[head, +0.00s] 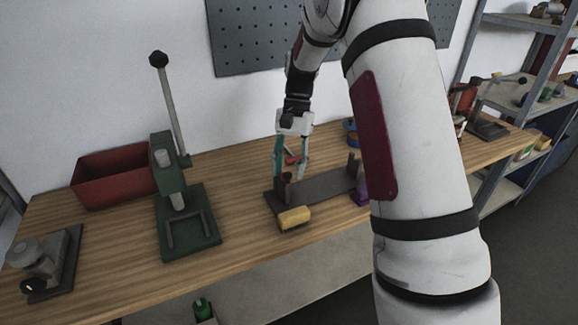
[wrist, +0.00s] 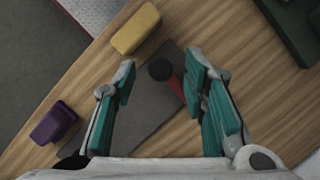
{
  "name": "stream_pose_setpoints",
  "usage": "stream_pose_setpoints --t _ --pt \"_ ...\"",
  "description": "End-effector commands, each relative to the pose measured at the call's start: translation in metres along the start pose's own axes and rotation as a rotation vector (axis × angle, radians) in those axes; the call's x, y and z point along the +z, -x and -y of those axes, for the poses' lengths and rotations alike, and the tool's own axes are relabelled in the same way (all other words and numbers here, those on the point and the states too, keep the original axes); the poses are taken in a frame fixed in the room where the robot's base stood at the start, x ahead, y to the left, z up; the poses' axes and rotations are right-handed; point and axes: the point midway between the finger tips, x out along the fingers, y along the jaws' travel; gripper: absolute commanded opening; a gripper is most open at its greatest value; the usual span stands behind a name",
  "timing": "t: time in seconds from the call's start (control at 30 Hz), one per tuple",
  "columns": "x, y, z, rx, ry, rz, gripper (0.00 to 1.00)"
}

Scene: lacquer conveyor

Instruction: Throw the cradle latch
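The cradle (head: 322,189) is a dark grey plate with upright ends on the wooden bench, and its plate shows in the wrist view (wrist: 140,110). The latch looks like a red lever (wrist: 176,88) with a round black knob (wrist: 159,69); a red part of it (head: 291,157) shows between my fingers in the head view. My gripper (head: 291,168) is open, pointing down over the cradle's left end. In the wrist view the knob lies between the teal fingertips (wrist: 160,72), nearer the right one. I cannot tell whether either finger touches it.
A yellow block (head: 294,217) sits at the cradle's front left. A purple block (head: 361,193) is near its right end. A green lever press (head: 187,218) and a red bin (head: 112,175) stand to the left. A pegboard (head: 250,38) hangs behind.

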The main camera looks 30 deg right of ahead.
Motion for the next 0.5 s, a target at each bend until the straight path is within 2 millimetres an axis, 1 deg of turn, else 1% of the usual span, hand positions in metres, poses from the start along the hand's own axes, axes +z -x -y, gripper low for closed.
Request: stream_pose_setpoints --t 0.17,0.27,0.37,0.5 --pt "0.000 0.002 0.000 0.000 0.000 0.000 0.40" --pt "0.000 0.009 0.000 -0.001 0.000 -0.001 0.40" --pt "-0.001 0.024 0.000 -0.002 0.000 -0.003 0.40" --pt "-0.001 0.053 0.000 -0.003 -0.001 -0.005 0.40"
